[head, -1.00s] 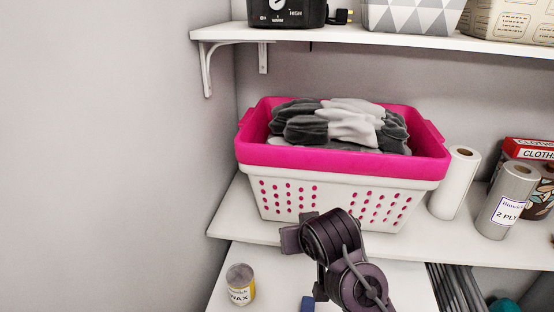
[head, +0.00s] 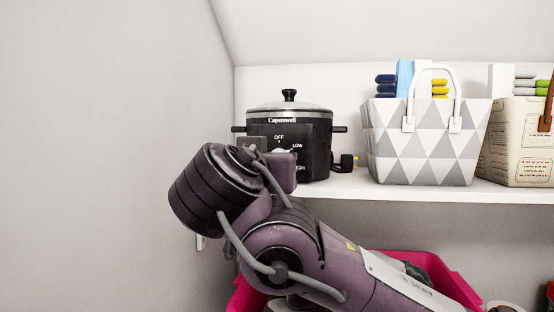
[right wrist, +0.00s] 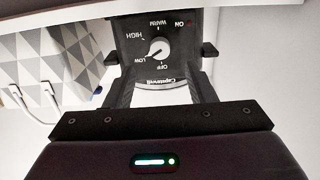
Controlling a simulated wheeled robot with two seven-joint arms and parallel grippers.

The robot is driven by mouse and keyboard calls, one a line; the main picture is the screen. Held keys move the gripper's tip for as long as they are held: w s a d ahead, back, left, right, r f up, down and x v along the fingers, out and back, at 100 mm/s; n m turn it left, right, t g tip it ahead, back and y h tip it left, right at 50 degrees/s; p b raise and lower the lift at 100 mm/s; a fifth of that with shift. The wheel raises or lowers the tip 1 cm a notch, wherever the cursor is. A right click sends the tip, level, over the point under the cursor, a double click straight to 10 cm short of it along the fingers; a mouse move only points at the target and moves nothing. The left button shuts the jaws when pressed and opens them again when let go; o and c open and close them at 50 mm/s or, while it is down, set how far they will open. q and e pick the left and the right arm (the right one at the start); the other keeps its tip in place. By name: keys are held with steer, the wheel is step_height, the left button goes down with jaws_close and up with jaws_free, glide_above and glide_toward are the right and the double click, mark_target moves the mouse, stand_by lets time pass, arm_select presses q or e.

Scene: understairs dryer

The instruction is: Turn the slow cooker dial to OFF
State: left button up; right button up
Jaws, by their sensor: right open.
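The slow cooker (head: 312,125) is black with a glass lid and a black knob. It stands upright on the upper shelf, and its lower front left is partly hidden by my arm. Its dial (right wrist: 160,49) shows in the right wrist view, upside down, ringed by OFF, LOW, HIGH, WARM and ON; its light pointer seems to lie toward LOW. My right gripper (head: 268,157) is open and empty in front of the cooker's face, near the dial. I cannot tell whether it touches anything. My left gripper is not in view.
The upper shelf (head: 400,193) also holds a plug (head: 347,161), a grey-and-white triangle-pattern basket (head: 425,150) and a cream basket (head: 520,145). A wall is close on the left. A pink laundry basket (head: 440,275) stands below, behind my arm.

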steer(key=w+d+p, duration=0.1)
steer(key=w+p, duration=0.3)
steer(key=w, duration=0.3)
steer(key=shift+d, duration=0.2)
steer(key=shift+w, duration=0.1)
steer(key=c, duration=1)
steer(key=shift+d+n+b, duration=0.1)
steer(key=shift+n+b, duration=3.95)
steer(key=shift+n, duration=1.95)
